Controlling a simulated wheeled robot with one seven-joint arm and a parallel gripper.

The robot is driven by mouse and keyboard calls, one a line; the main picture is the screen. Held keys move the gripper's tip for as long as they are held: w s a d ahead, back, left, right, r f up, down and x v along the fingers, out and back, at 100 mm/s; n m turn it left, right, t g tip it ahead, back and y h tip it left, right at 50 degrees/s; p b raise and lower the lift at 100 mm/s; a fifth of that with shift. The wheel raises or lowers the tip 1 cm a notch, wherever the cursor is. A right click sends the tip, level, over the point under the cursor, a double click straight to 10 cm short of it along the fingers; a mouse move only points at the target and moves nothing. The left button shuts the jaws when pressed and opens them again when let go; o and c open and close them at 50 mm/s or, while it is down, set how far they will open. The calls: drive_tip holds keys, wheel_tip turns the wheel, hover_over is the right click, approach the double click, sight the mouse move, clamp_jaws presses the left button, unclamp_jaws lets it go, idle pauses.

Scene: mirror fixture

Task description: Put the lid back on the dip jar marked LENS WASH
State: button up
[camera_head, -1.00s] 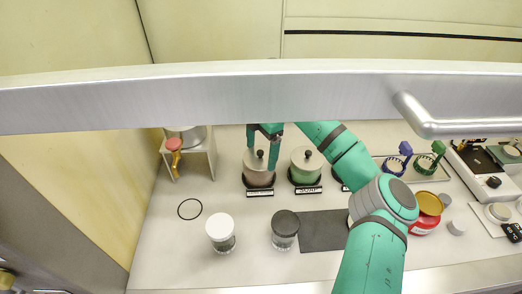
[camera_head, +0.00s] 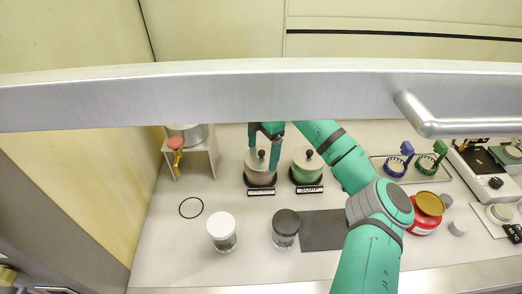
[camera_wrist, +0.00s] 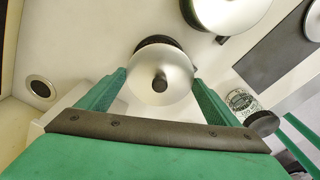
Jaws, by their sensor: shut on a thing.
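A round metal lid with a dark knob (camera_wrist: 160,84) is between the two green fingers of my gripper (camera_wrist: 160,82), which is shut on its rim in the wrist view. In the head view my gripper (camera_head: 265,142) is over the left dip jar (camera_head: 260,179), which has a brownish body and a dark label plate. The lid sits at or just above this jar's mouth; I cannot tell if it is seated. The plate's words are too small to read surely. A green dip jar (camera_head: 306,174) with a knobbed lid stands to its right, labelled seemingly SOAP.
A white-capped jar (camera_head: 222,242), a dark-capped jar (camera_head: 285,239) and a dark mat (camera_head: 322,231) lie in front. A red tin (camera_head: 425,214) is right of my arm. A metal bar crosses the upper view.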

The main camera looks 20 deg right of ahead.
drive_tip(key=shift+a, duration=0.1)
drive_tip(key=o, duration=1)
drive_tip(key=shift+o, duration=0.2)
drive_tip(key=shift+w, duration=0.1)
drive_tip(key=shift+r, duration=1.25)
drive_tip(key=shift+a+r, duration=0.15)
drive_tip(key=shift+r, duration=0.25)
drive_tip(key=shift+d+r, duration=0.25)
drive_tip(key=shift+r, duration=0.6)
drive_tip(key=shift+a+r, duration=0.1)
drive_tip(key=shift+r, duration=0.9)
